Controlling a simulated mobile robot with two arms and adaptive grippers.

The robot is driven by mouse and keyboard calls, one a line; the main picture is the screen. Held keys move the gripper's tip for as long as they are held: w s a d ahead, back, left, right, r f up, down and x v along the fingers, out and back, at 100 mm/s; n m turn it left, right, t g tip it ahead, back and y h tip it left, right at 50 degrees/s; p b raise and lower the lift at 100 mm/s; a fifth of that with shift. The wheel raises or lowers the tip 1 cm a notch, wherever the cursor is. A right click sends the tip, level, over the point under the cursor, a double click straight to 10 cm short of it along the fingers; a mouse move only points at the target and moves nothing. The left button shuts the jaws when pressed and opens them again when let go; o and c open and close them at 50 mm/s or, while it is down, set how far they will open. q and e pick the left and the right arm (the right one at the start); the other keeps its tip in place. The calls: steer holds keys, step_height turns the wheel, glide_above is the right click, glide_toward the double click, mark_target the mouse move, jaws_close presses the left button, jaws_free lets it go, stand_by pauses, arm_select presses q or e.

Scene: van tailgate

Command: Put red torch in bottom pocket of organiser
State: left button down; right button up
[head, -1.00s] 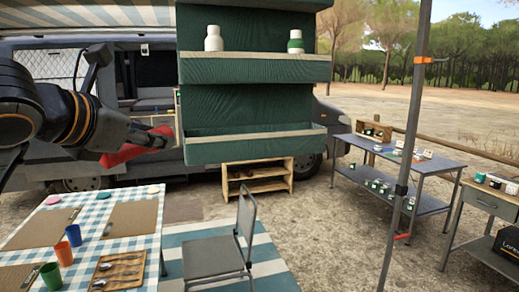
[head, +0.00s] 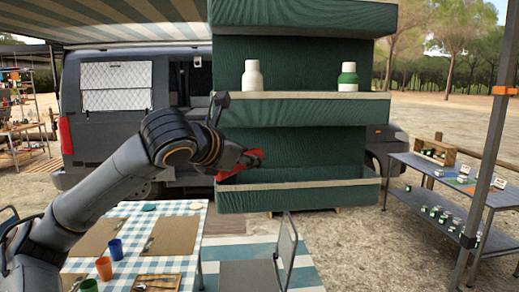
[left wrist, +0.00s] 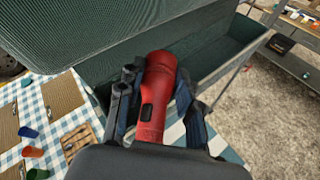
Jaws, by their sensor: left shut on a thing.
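The red torch (head: 241,167) is in my left gripper (head: 236,158), at the left end of the organiser's bottom pocket in the head view. In the left wrist view the torch (left wrist: 156,98) lies between the two fingers of the left gripper (left wrist: 150,105), which is shut on it. The green organiser (head: 300,66) hangs in front of the van. Its bottom pocket (head: 300,197) has a pale rim and looks empty in the left wrist view (left wrist: 222,50). The torch's far end points toward this pocket; the exact gap cannot be told. My right gripper is not in view.
A table with a checked cloth (head: 184,208) and a chair (head: 287,250) stand below. A metal pole (head: 484,150) is at the right.

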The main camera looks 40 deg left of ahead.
mark_target(254, 149)
arm_select(q)
steer(key=w, duration=0.1)
steer(key=w+p, duration=0.2)
steer(key=shift+a+r, duration=0.35)
steer(key=shift+a, duration=0.05)
steer(key=shift+w+f+p, duration=0.1)
steer(key=shift+w+p, duration=0.25)
steer(key=shift+p, duration=0.25)
steer(key=shift+w+a+p, duration=0.1)
steer(key=shift+w+p, duration=0.25)
steer(key=shift+p, duration=0.2)
step_height(254, 149, down, 2)
steer(key=shift+b, duration=0.65)
steer(key=shift+f, duration=0.95)
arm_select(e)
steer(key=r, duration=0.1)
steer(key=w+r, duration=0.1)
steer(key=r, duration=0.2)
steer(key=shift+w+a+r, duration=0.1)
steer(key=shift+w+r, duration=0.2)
arm_select(q)
steer(key=shift+s, duration=0.1)
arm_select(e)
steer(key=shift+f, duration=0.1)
arm_select(q)
steer(key=c, duration=0.9)
jaws_free()
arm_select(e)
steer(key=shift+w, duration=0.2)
